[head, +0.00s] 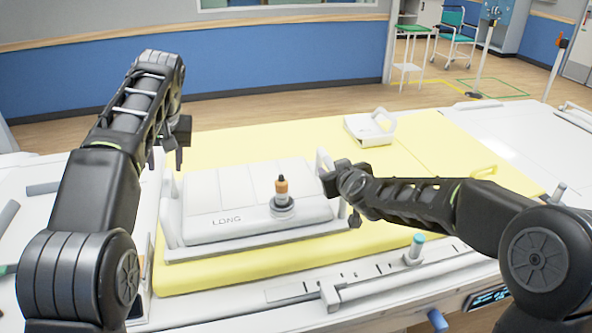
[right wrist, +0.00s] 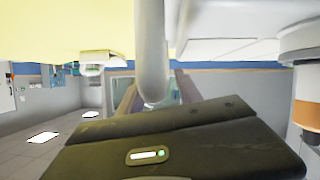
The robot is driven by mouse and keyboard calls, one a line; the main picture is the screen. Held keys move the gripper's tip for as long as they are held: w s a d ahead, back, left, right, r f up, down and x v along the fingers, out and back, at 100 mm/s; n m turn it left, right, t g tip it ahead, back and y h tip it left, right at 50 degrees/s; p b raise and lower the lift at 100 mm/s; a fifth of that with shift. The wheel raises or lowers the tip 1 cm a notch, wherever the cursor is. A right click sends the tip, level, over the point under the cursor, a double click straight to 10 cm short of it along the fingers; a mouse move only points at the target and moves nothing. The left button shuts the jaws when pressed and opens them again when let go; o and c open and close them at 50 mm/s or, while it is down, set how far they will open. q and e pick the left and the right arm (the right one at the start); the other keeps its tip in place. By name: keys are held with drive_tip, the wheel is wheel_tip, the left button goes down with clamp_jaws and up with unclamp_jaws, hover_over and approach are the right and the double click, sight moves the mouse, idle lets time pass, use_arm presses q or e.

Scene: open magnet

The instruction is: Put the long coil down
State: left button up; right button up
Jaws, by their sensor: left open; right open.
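The long coil (head: 225,222) is a white panel marked LONG. It lies flat on the yellow mat (head: 290,262), with upright handles at its ends. My left gripper (head: 176,148) is open above the coil's left end. My right gripper (head: 346,194) is open at the coil's right end, beside the right handle (head: 323,161). In the right wrist view, a pale handle bar (right wrist: 151,50) stands in front of the gripper's dark body (right wrist: 180,145). I cannot tell whether the fingers touch the handle.
An orange and black knob (head: 281,187) stands on the coil. A smaller white coil (head: 369,129) lies further back on the mat. A rail with a teal-topped post (head: 415,247) runs along the near edge. The mat's right part is clear.

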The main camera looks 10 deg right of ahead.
drive_tip(key=v, duration=1.2)
